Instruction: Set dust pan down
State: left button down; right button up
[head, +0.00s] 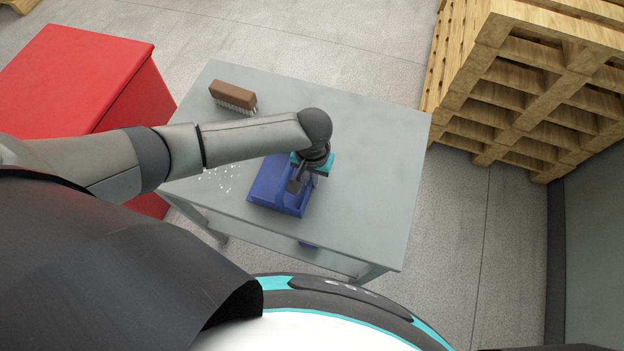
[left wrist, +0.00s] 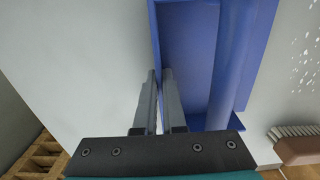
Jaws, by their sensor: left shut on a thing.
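The blue dust pan (head: 268,187) is over the front part of the grey table (head: 375,190), level or nearly so. I cannot tell for certain whether its underside touches the tabletop. My left gripper (head: 296,187) comes down at the pan's right side. In the left wrist view, the gripper's two fingers (left wrist: 160,100) are shut on a side wall of the dust pan (left wrist: 187,50). The wrist hides part of the pan in the head view. My right gripper is not in view.
A brown brush (head: 232,94) lies at the table's back left. White specks (head: 217,179) lie on the table left of the pan. The table's right side is clear. A red box (head: 75,75) stands left, and wooden pallets (head: 540,80) are stacked right.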

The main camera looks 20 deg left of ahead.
pick_arm(q)
jog(key=shift+f, duration=0.2)
jog(key=shift+f, duration=0.15)
jog(key=c, duration=1)
grip_release()
notch_tip(320, 180, up, 12)
jog(key=p, duration=0.3)
jog(key=shift+r, duration=0.2)
